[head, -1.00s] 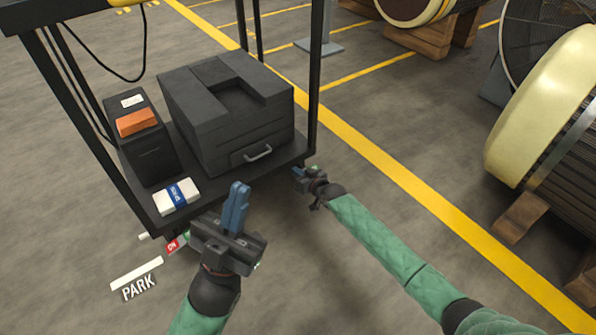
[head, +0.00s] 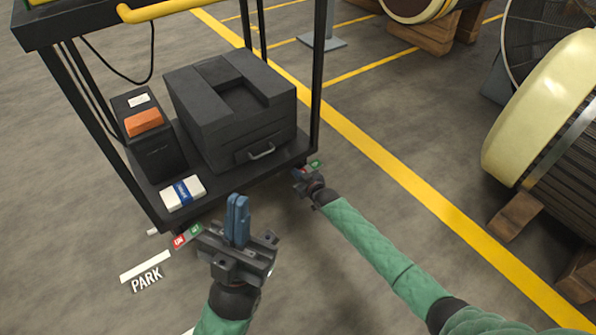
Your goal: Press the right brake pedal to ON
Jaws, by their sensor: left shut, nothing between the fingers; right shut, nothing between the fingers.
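A black cart carries a right brake pedal at its front right corner, with a green end (head: 315,164) and a small red part beside it. My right gripper (head: 299,178) is shut and empty, right at this pedal and partly covering it. I cannot tell whether it touches, or how the pedal is tilted. The left brake pedal (head: 186,237), with a red ON label and a green label, shows at the front left corner. My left gripper (head: 238,206) is shut and empty, its blue fingers together, just right of the left pedal and in front of the cart.
The cart's lower shelf (head: 222,190) holds a large dark case (head: 240,110), a black box with an orange top (head: 150,150) and a white packet with a blue band (head: 183,193). Wooden-chocked drums stand right. A PARK marking (head: 147,280) is on the floor.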

